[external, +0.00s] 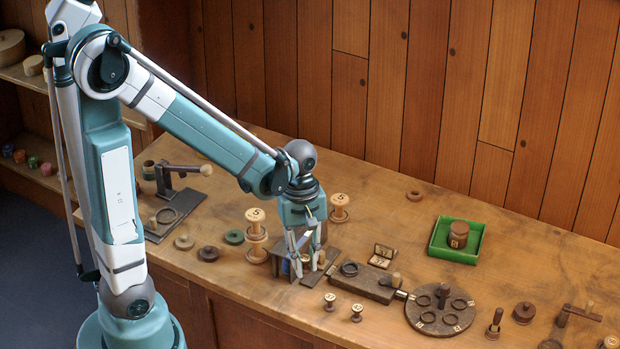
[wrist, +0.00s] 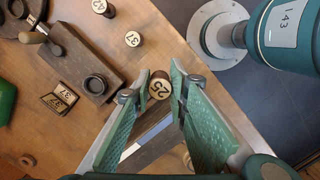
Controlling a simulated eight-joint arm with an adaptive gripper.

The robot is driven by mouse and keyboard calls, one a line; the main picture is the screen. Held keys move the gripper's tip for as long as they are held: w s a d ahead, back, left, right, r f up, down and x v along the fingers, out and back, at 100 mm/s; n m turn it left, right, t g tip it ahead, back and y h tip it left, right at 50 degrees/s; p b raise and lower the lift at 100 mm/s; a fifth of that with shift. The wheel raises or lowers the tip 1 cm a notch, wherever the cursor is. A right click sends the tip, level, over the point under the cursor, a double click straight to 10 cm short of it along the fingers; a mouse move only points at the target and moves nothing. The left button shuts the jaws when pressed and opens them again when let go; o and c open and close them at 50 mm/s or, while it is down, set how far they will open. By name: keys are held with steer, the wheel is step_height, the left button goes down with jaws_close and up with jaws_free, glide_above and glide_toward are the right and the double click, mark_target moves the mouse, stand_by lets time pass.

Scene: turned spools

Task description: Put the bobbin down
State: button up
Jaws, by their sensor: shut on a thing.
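My gripper (wrist: 159,88) is shut on a small dark wooden bobbin with a pale end marked 25 (wrist: 159,90), held between the two green fingertips in the wrist view. In the external view my gripper (external: 301,271) points down over the front middle of the bench, beside a dark stand (external: 316,267). The held bobbin cannot be made out clearly there, and whether it touches anything below is unclear.
Two small numbered spools (external: 343,307) stand in front. A dark block with a ring (external: 365,282), number cards (external: 383,255) and a round plate with rings (external: 440,323) lie to the right. Taller spools (external: 256,240) stand left. A green tray (external: 438,245) sits further back.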

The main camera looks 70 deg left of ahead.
steer(key=w+a+r, duration=0.2)
steer(key=w+a, duration=0.6)
steer(key=w, duration=0.4)
steer(key=p, duration=0.3)
glide_above(389, 189)
steer(key=f, duration=0.2)
steer(key=shift+a, duration=0.3)
steer(key=shift+f, duration=0.1)
steer(key=shift+f+b, duration=0.35)
steer(key=shift+f, duration=2.6)
steer(key=shift+f, duration=1.9)
steer(key=shift+f, duration=0.2)
